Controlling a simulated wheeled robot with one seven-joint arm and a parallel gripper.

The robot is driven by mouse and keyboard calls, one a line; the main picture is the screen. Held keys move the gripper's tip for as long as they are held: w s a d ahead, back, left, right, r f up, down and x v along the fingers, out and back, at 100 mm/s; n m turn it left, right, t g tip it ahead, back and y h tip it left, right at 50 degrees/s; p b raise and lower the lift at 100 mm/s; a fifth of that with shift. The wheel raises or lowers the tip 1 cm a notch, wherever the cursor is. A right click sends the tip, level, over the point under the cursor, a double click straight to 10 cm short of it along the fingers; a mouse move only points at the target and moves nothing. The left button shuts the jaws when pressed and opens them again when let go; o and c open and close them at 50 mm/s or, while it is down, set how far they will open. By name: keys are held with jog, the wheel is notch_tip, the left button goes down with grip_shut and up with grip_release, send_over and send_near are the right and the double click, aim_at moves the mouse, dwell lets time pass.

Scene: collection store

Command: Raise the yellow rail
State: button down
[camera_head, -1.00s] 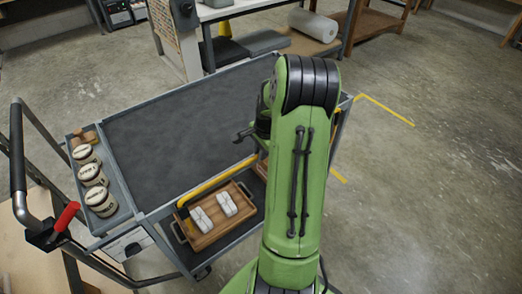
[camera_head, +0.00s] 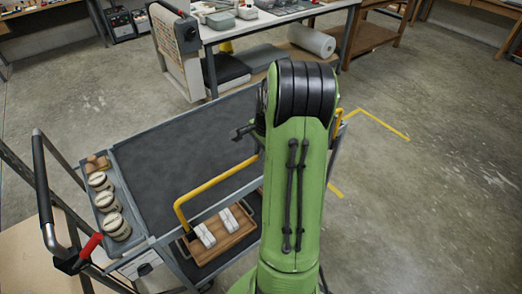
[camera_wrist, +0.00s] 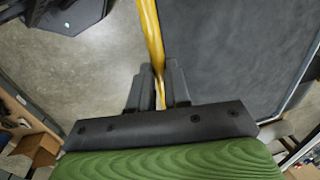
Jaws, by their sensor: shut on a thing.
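The yellow rail (camera_head: 212,184) is a bent bar on the near side of the grey cart (camera_head: 150,243). It stands above the level of the cart's dark top, with its left end bending down to the cart frame. Its right part is hidden behind my green arm, and a short yellow piece shows to the right of the arm. In the wrist view the rail (camera_wrist: 152,40) runs down between the two dark fingers of my gripper (camera_wrist: 159,90), which are shut on it. In the head view my arm hides most of the gripper.
A wooden tray (camera_head: 220,243) with white objects sits on the lower shelf below the rail. Several lidded jars (camera_head: 112,212) stand in the cart's left side tray. A push handle with a red lever (camera_head: 90,246) is at left. A workbench (camera_head: 270,18) stands behind. Floor at right is clear.

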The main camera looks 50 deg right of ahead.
jog(key=shift+w+d+r, duration=0.15)
jog(key=shift+r, duration=0.15)
jog(key=c, duration=1.4)
grip_release()
jog(key=o, duration=0.3)
jog(key=shift+f, duration=0.1)
jog(key=s+r+p, duration=0.2)
jog(key=s+r, duration=0.1)
jog(key=r, duration=1.2)
jog(key=shift+a+r+p, duration=0.25)
jog(key=shift+a+p, duration=0.05)
jog(key=shift+a, duration=0.15)
jog(key=shift+s, duration=0.1)
